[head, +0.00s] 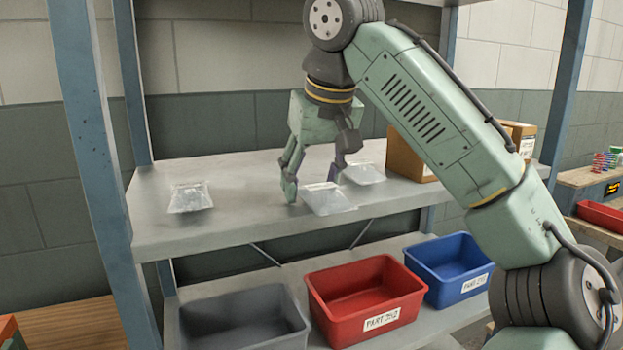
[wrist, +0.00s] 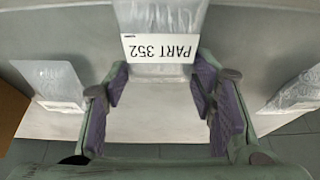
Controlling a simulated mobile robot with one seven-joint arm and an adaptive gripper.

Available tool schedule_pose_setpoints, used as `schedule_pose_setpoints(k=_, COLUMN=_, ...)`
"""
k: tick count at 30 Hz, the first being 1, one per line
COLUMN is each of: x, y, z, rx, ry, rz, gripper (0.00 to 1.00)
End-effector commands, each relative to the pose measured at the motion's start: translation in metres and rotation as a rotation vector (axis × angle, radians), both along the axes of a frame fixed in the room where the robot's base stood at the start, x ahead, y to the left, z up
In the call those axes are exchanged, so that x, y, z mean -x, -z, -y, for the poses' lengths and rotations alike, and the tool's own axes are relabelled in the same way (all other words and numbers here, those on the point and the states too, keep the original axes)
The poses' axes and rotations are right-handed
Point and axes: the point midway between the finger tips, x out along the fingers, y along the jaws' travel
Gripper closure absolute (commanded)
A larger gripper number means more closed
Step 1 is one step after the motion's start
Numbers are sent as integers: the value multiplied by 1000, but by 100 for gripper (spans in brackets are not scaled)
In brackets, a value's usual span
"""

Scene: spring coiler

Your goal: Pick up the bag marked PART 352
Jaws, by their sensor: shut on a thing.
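In the head view the bag (head: 328,201) is near the shelf's front edge. My gripper (head: 313,182) points down at it. I cannot tell whether the bag is clear of the shelf. The bag's far end is cut off in the wrist view.
Other clear bags lie at the left (head: 190,197) and right (head: 364,174) on the grey shelf (head: 240,215). A cardboard box (head: 405,158) stands at the right. Below are a grey bin (head: 240,325), a red bin (head: 365,300) and a blue bin (head: 447,270). A blue post (head: 85,120) rises at the left.

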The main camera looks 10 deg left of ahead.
Motion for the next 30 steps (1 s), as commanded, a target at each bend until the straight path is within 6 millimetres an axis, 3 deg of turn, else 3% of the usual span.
schedule_pose_setpoints(k=4, x=0, y=0, z=0, rx=0, ry=0, rz=0, gripper=82)
schedule_pose_setpoints(k=5, x=0, y=0, z=0, rx=0, ry=0, rz=0, gripper=48)
schedule_pose_setpoints(k=15, x=0, y=0, z=0, rx=0, ry=0, rz=0, gripper=26)
schedule_pose_setpoints(k=25, x=1, y=-2, z=0, rx=0, ry=0, rz=1, gripper=25)
schedule_pose_setpoints(k=30, x=7, y=-21, z=5, rx=2, ry=2, rz=4, gripper=25)
